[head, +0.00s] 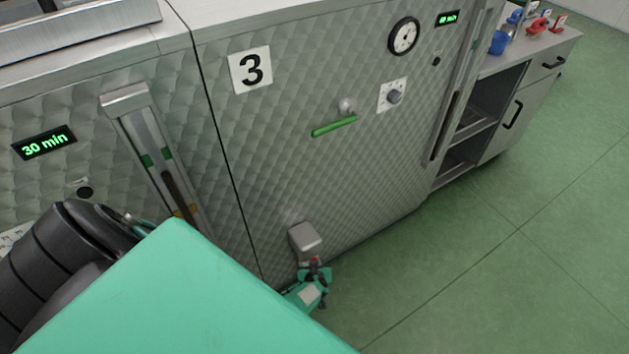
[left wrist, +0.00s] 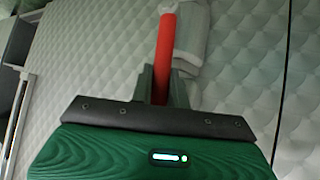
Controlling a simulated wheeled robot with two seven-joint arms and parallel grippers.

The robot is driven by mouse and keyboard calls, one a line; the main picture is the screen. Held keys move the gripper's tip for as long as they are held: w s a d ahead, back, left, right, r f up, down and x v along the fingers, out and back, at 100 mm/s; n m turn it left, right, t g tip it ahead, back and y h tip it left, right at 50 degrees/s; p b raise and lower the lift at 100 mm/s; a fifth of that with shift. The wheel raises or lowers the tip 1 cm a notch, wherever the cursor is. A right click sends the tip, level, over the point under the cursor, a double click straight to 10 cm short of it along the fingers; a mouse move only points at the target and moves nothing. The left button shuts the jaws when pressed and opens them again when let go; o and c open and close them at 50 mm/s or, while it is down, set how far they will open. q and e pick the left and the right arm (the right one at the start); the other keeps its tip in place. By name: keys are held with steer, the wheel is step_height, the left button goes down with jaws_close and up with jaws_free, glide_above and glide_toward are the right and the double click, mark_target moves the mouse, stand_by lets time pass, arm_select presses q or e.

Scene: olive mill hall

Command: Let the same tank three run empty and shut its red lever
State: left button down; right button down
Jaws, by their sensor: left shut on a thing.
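Tank three (head: 285,150) has a quilted metal front with a number 3 plate (head: 251,69). A green lever (head: 335,127) lies nearly level, slightly tilted, on its middle. Low on the front is a grey outlet block (head: 304,241) with the red lever (head: 315,262), mostly hidden by my left gripper (head: 316,275). In the left wrist view the red lever (left wrist: 165,55) runs upright in the picture between the fingers of my left gripper (left wrist: 160,88), which is shut on it. No flow from the outlet can be made out. My right gripper is not in view.
A round dial (head: 404,36), a knob (head: 394,96) and a small green display (head: 447,18) are on the front. A sight gauge (head: 455,90) stands at its right edge. The neighbouring tank's display (head: 44,143) reads 30 min. Green floor (head: 480,270) is clear at right.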

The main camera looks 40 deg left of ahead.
arm_select(q)
steer(key=shift+w+d, duration=0.15)
steer(key=shift+d, duration=0.05)
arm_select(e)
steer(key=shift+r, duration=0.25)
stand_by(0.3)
arm_select(q)
steer(key=c, duration=1.3)
jaws_free()
steer(key=shift+c, duration=0.2)
steer(key=shift+a+p, duration=0.1)
steer(key=shift+p, duration=0.2)
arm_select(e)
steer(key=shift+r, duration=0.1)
